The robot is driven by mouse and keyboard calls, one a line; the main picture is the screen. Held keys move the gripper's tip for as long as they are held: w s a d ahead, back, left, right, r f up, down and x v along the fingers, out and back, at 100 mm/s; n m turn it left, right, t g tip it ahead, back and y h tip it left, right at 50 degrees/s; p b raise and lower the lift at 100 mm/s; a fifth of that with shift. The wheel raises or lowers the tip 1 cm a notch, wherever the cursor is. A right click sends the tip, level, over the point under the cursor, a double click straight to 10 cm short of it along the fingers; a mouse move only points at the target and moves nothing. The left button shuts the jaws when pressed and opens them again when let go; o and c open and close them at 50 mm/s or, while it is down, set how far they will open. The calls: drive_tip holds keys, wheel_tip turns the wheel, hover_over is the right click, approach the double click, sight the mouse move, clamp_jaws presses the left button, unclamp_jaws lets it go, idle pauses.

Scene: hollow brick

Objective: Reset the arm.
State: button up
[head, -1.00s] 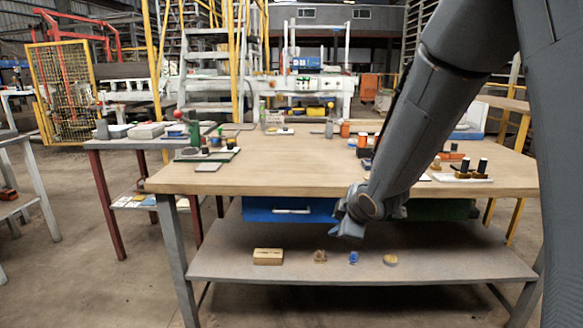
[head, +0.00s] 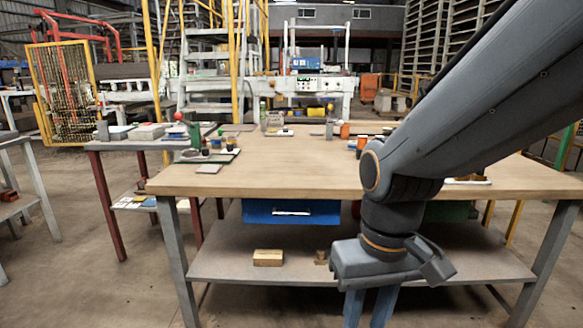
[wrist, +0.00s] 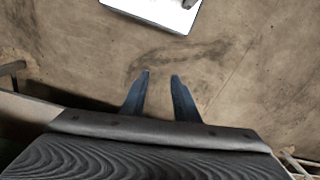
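My arm crosses the right side of the head view from the upper right. My gripper (head: 368,322) hangs in front of the workbench's lower shelf, pointing down. Its fingertips run to the bottom edge of that view. In the wrist view my gripper (wrist: 161,75) has its two blue fingers apart, with only bare floor between them. It holds nothing. The arm and gripper hide part of the shelf and the right part of the bench top.
The wooden workbench top (head: 290,180) has a blue drawer (head: 291,211) beneath it. On its lower shelf (head: 235,267) are a tan block (head: 268,258) and a small brown piece (head: 321,258). A side table (head: 120,143) stands left. The floor (head: 80,270) at front left is clear.

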drive_tip(key=d+r+m+p, duration=0.2)
drive_tip(key=d+r+p, duration=0.5)
drive_tip(key=p, duration=0.6)
drive_tip(key=shift+d+r+h+p, duration=0.3)
drive_tip(key=shift+d+p, duration=0.1)
drive_tip(key=shift+d, duration=0.1)
